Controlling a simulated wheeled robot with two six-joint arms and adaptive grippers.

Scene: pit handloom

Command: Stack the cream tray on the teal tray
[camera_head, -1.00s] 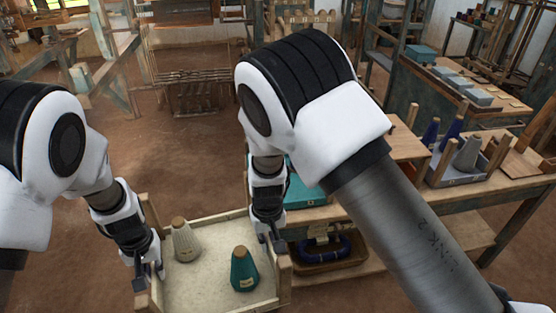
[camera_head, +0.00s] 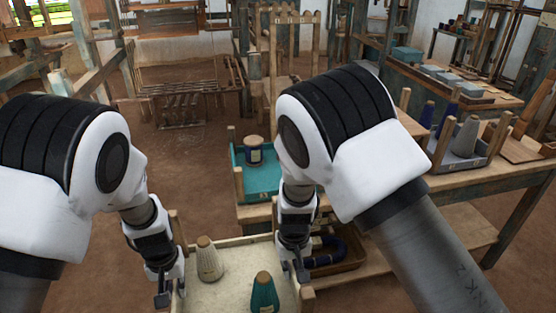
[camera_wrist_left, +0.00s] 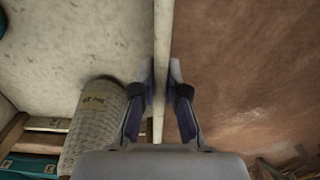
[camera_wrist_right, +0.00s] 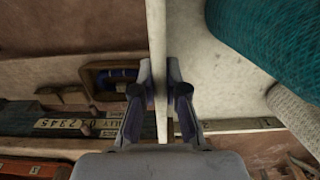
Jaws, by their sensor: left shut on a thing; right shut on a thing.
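The cream tray (camera_head: 225,296) holds a cream yarn cone (camera_head: 209,262) and a teal yarn cone (camera_head: 264,293), both upright. My left gripper (camera_head: 170,290) is shut on its left wall, and the wall shows between the fingers in the left wrist view (camera_wrist_left: 160,70). My right gripper (camera_head: 293,272) is shut on its right wall, which also shows between the fingers in the right wrist view (camera_wrist_right: 158,70). My right arm partly hides the teal tray.
A grey tray (camera_head: 462,159) with blue and grey cones stands farther right on the bench (camera_head: 455,185). A wooden box with a blue coil (camera_head: 335,254) sits on the lower shelf beside my right gripper. Wooden corner posts rise from the trays. Floor at left is open.

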